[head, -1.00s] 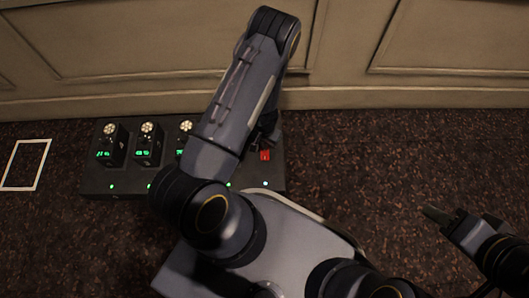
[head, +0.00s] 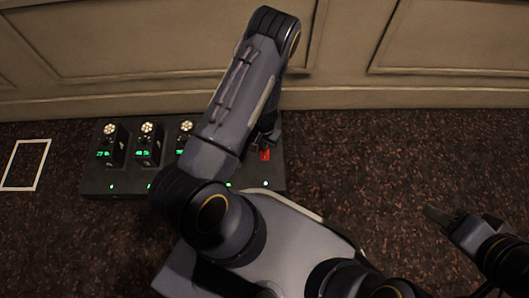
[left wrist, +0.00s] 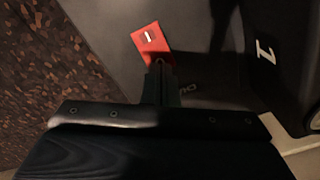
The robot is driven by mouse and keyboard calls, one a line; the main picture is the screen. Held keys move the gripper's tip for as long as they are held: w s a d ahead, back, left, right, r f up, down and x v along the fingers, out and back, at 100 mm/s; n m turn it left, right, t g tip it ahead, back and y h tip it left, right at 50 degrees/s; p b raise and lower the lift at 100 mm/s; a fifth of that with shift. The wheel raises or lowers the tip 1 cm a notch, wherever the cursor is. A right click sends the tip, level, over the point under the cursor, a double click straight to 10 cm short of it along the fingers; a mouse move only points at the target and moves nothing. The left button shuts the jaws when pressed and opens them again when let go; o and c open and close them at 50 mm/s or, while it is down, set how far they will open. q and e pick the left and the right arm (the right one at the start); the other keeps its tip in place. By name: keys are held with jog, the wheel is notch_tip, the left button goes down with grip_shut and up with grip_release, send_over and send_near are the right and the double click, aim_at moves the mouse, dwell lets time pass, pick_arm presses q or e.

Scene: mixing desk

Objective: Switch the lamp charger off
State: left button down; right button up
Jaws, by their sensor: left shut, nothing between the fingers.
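The lamp charger (head: 213,188) is a long dark box on the floor by the wall, with green lights along its front. Its red switch (head: 265,155) is near the right end. In the left wrist view the switch (left wrist: 151,38) is a red rectangle with a white mark. My left gripper (head: 264,143) is shut and empty, just above the switch. Its fingertips (left wrist: 161,64) overlap the switch's near edge in the left wrist view; I cannot tell whether they touch. My right gripper (head: 436,214) is at the right, away from the charger; its jaw state is unclear.
Several dark lamps with round tops and green displays, such as this one (head: 148,145), stand on the charger's left part. My left arm hides the charger's middle. A white outlined rectangle (head: 40,165) lies on the floor at left. The panelled wall (head: 400,90) is close behind.

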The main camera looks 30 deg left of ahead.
pick_arm(q)
jog(key=shift+f+b, duration=0.8)
jog(key=shift+f, duration=0.15)
dwell(0.5)
jog(key=shift+r+p, duration=2.75)
jog(key=shift+r, duration=0.85)
